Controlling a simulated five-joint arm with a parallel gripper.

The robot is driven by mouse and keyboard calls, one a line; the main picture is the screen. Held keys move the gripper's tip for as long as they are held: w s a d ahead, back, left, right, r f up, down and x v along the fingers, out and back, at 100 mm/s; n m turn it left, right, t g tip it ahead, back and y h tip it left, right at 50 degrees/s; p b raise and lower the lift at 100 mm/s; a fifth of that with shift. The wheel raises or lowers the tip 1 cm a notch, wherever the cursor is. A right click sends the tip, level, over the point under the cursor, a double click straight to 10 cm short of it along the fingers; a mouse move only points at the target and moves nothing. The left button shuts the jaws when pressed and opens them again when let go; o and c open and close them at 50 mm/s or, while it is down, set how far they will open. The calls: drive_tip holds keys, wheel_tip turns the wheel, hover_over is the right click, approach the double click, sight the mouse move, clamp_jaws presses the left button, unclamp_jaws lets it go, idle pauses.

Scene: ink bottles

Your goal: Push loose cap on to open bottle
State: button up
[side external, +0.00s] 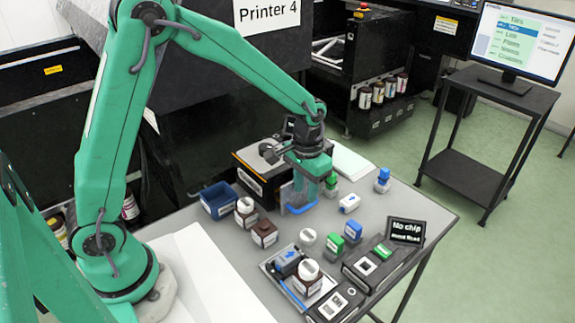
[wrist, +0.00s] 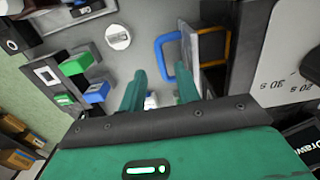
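A loose white round cap (side external: 307,237) lies on the grey table, and it also shows in the wrist view (wrist: 118,37) beyond my fingers. A brown bottle (side external: 264,235) without a white cap stands to its left and looks like the open one; its mouth is too small to make out. My gripper (side external: 312,190) hangs over the back of the table, behind the cap and apart from it. In the wrist view my two green fingers (wrist: 160,74) stand apart with nothing held between them.
Capped bottles stand at the left (side external: 245,214) and in the front tray (side external: 307,280). A blue bin (side external: 218,200) is at the back left. Green and blue blocks (side external: 352,232) and a dark sign (side external: 405,232) stand right. A blue loop (side external: 301,208) is below my gripper.

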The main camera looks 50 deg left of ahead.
drive_tip(key=shift+r, duration=1.65)
drive_tip(key=o, duration=0.9)
drive_tip(key=shift+r, duration=0.3)
drive_tip(key=shift+o, duration=1.2)
wheel_tip(320, 180, up, 4)
drive_tip(key=shift+r, duration=0.15)
drive_tip(key=f+n, duration=0.1)
drive_tip(key=n, duration=0.5)
drive_tip(key=f+n, duration=0.2)
drive_tip(key=n, duration=0.4)
drive_tip(key=w+f+n, duration=0.1)
drive_tip(key=f+n, duration=0.1)
drive_tip(key=n, duration=0.4)
drive_tip(key=shift+f, duration=0.15)
